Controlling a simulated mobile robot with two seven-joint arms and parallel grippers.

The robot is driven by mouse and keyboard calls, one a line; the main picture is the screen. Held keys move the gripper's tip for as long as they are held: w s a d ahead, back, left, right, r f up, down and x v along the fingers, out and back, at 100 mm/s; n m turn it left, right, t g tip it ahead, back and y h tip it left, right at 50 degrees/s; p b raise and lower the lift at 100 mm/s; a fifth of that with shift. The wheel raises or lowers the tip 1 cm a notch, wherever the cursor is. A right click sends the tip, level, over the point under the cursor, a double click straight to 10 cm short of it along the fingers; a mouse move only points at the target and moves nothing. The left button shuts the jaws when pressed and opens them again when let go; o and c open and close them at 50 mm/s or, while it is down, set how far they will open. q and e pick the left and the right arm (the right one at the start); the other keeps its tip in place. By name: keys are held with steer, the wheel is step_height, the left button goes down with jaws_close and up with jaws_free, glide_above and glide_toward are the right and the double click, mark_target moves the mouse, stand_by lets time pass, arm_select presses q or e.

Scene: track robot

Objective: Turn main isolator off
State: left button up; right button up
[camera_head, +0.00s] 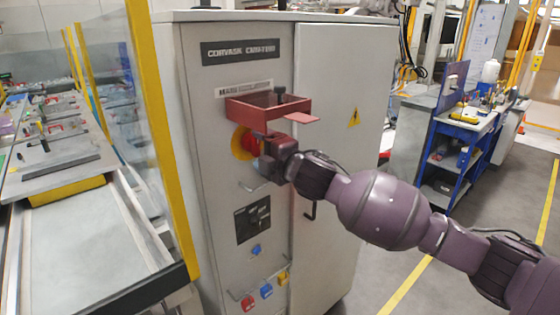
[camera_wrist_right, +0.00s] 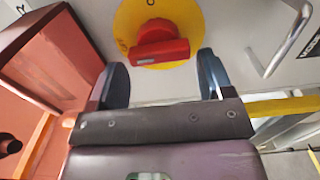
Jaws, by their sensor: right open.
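The main isolator is a red rotary handle (camera_wrist_right: 160,45) on a round yellow plate (camera_wrist_right: 140,15). In the head view the red handle (camera_head: 251,143) and yellow plate (camera_head: 238,146) sit on the grey cabinet's front, partly hidden by my right gripper. My right gripper (camera_wrist_right: 162,66) is open, its two dark fingers pointing at the plate. The handle shows between and just beyond the fingertips, with no contact visible. In the head view my right gripper (camera_head: 262,160) is close to the cabinet front. My left gripper is not in view.
A red box-like guard (camera_head: 250,112) juts out just above the isolator; it also shows at left in the wrist view (camera_wrist_right: 55,55). A metal handle (camera_wrist_right: 275,45) is beside the plate. Coloured knobs (camera_head: 266,291) sit lower. A yellow-framed transparent panel (camera_head: 160,130) stands left.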

arm_select(q)
steer(key=shift+w+d+f+b, duration=0.15)
steer(key=shift+w+b, duration=0.2)
steer(key=shift+b, duration=0.2)
arm_select(e)
steer(key=v, duration=0.7)
steer(key=shift+s+d, duration=0.2)
steer(key=shift+s, duration=0.05)
